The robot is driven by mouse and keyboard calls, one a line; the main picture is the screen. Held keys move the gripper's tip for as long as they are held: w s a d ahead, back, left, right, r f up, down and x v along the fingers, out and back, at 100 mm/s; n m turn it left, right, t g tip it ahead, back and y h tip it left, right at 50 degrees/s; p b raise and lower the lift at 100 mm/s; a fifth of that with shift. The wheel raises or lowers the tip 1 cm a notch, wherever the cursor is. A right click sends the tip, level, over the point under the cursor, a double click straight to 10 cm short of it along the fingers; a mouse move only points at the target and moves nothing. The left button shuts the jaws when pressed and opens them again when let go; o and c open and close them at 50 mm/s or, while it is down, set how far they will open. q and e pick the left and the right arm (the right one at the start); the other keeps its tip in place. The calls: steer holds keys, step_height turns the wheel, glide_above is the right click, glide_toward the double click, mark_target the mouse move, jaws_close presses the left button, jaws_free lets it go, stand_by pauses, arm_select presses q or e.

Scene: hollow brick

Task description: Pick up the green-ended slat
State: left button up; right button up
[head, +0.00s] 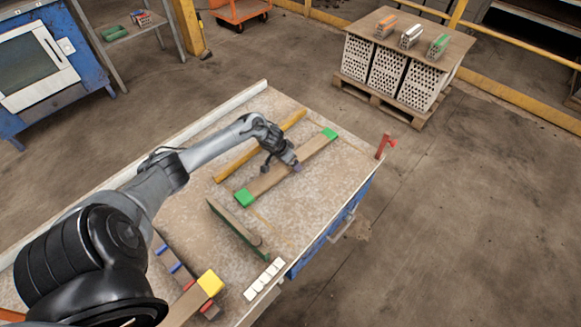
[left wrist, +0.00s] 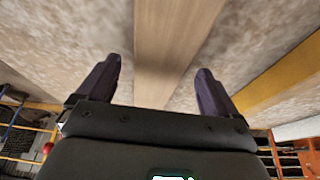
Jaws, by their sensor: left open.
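The green-ended slat (head: 262,184) is a long brown wooden slat with a green block at each end, lying diagonally on the speckled workbench (head: 318,205) in the head view. My left gripper (head: 297,167) is over the slat, right of its middle. In the left wrist view my left gripper (left wrist: 158,85) is open, with one dark finger on either side of the wooden slat (left wrist: 172,45). I cannot tell how far the fingertips are above the bench. The slat's green ends are out of the left wrist view. My right gripper is not in view.
A yellow strip (head: 240,161) lies beside the slat. A dark green-edged piece (head: 235,225) and a yellow-ended slat (head: 209,283) lie nearer, with white blocks (head: 264,279). A red clamp-like piece (head: 383,145) stands at the bench's right edge.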

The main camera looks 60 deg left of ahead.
arm_select(q)
steer(key=shift+w+f, duration=0.25)
steer(key=shift+f, duration=0.25)
steer(key=shift+c, duration=0.4)
steer(key=shift+r, duration=0.1)
steer(key=c, duration=1.3)
